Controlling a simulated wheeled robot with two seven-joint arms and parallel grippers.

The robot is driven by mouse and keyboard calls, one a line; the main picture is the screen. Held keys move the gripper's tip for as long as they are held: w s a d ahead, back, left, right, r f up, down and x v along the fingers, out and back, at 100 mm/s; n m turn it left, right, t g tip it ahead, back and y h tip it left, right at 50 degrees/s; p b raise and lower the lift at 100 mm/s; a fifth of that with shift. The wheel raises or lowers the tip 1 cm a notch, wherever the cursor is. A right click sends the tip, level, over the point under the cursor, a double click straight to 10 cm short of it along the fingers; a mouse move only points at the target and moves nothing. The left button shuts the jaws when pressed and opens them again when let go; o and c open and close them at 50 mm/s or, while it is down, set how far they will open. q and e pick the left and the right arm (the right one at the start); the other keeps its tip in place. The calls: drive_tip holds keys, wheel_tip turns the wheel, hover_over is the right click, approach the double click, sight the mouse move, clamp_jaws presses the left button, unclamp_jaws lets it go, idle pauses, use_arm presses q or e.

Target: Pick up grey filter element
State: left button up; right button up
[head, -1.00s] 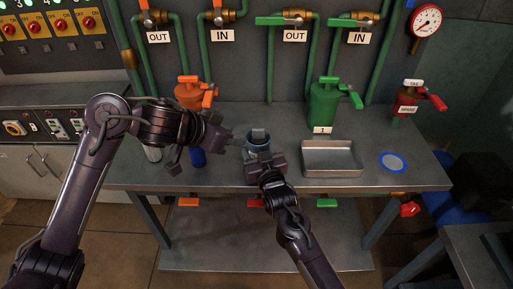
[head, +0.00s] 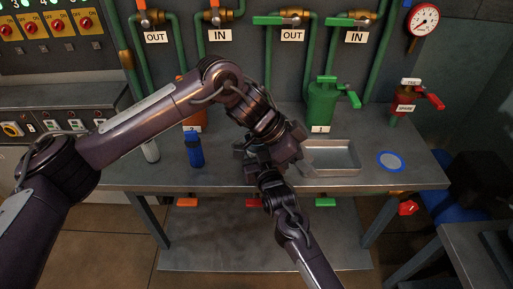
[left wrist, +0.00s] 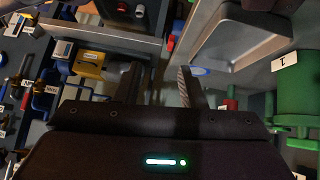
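The grey filter element cannot be made out now; my arms cover the middle of the bench front where a grey piece showed earlier. My left gripper (head: 251,152) is over that spot, close to my right gripper (head: 264,168). In the left wrist view, my left gripper (left wrist: 158,84) has its two dark fingers apart, with nothing clearly held between them. My right gripper is mostly hidden behind the left hand, and its fingers cannot be read.
A metal tray (head: 331,171) and a blue-rimmed disc (head: 391,161) lie right of the grippers. A blue cylinder (head: 195,151) and a pale cylinder (head: 151,151) stand left. The green housing (head: 322,103) stands behind. The orange housing (head: 190,119) is partly hidden by my left arm.

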use_arm(q)
drive_tip(key=w+a+r+y, duration=0.4)
drive_tip(key=w+a+r, duration=0.6)
drive_tip(key=w+a, duration=0.45)
drive_tip(key=shift+m+t, duration=0.4)
drive_tip(key=x, duration=0.3)
drive_tip(key=s+x, duration=0.1)
drive_tip(key=x, duration=0.2)
drive_tip(key=s+a+x, duration=0.1)
drive_tip(key=x, duration=0.3)
drive_tip(key=shift+a+f, duration=0.1)
drive_tip(key=shift+f, duration=0.1)
drive_tip(key=shift+d+f, duration=0.25)
drive_tip(key=shift+f, duration=0.25)
drive_tip(key=shift+w, duration=0.1)
clamp_jaws()
